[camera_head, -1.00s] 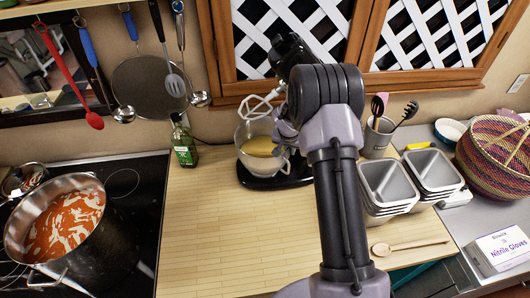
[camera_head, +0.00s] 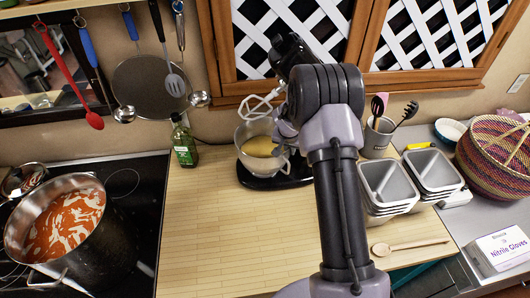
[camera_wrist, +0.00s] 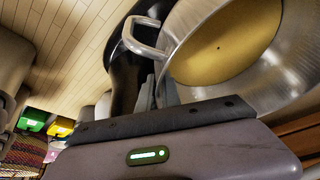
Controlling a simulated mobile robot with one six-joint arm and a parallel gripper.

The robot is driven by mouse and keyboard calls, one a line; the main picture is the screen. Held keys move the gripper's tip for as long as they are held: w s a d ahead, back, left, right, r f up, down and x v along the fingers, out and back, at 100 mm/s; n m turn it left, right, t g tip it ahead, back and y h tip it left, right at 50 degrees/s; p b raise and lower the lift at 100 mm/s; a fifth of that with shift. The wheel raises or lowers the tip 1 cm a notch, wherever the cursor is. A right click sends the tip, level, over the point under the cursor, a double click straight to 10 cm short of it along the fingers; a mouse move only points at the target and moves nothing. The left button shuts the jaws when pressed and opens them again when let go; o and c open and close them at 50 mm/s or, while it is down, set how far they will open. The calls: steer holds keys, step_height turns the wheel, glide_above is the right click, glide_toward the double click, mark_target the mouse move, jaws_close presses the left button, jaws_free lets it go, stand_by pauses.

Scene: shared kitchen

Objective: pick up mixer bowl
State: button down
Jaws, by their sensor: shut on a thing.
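The mixer bowl (camera_head: 248,160) is a shiny metal bowl with yellow contents, at the black base (camera_head: 262,184) of the stand mixer, under the whisk (camera_head: 262,104). I cannot tell whether it touches the base. In the wrist view the bowl (camera_wrist: 290,75) fills the upper right, with its metal handle (camera_wrist: 140,35) curving out to the left.
A green bottle (camera_head: 184,145) stands left of the bowl. A stove with a large pot (camera_head: 85,245) is farther left. Stacked metal tins (camera_head: 388,185) and a utensil cup (camera_head: 377,140) stand right of my arm. The wooden counter (camera_head: 220,240) in front is clear.

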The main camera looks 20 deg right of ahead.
steer(key=shift+r, duration=0.1)
steer(key=shift+r, duration=0.3)
step_height(320, 180, up, 3)
steer(key=shift+s+f, duration=0.1)
steer(key=s+a+r+b, duration=0.1)
steer(key=s+a+b, duration=0.4)
steer(key=s, duration=0.8)
steer(key=shift+s+a+r+b, duration=0.25)
steer(key=shift+a+b, duration=0.15)
steer(key=shift+a, duration=1.2)
